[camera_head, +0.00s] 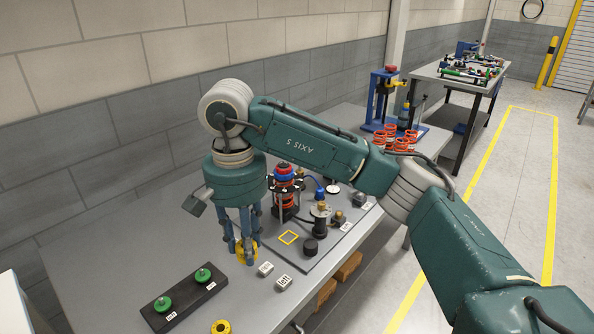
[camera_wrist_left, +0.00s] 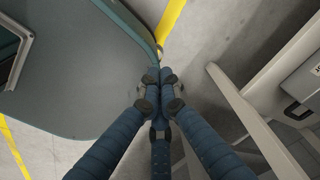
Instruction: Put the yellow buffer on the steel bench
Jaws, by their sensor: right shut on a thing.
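My right gripper (camera_head: 246,246) points down over the near grey bench (camera_head: 105,250), in the left-centre of the head view. Its blue fingers are shut on a yellow buffer (camera_head: 246,258), low at the bench top. I cannot tell whether the buffer touches the surface. Fingers hide part of it. A second yellow round piece (camera_head: 221,326) with a dark centre lies at the bench's front. In the left wrist view my left gripper (camera_wrist_left: 158,76) has its fingertips together with nothing visible between them; it hangs above the floor.
A black block with two green knobs (camera_head: 183,291) stands left of the right gripper. Small labelled blocks (camera_head: 283,283) lie to its right. A blue press (camera_head: 383,98) stands behind.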

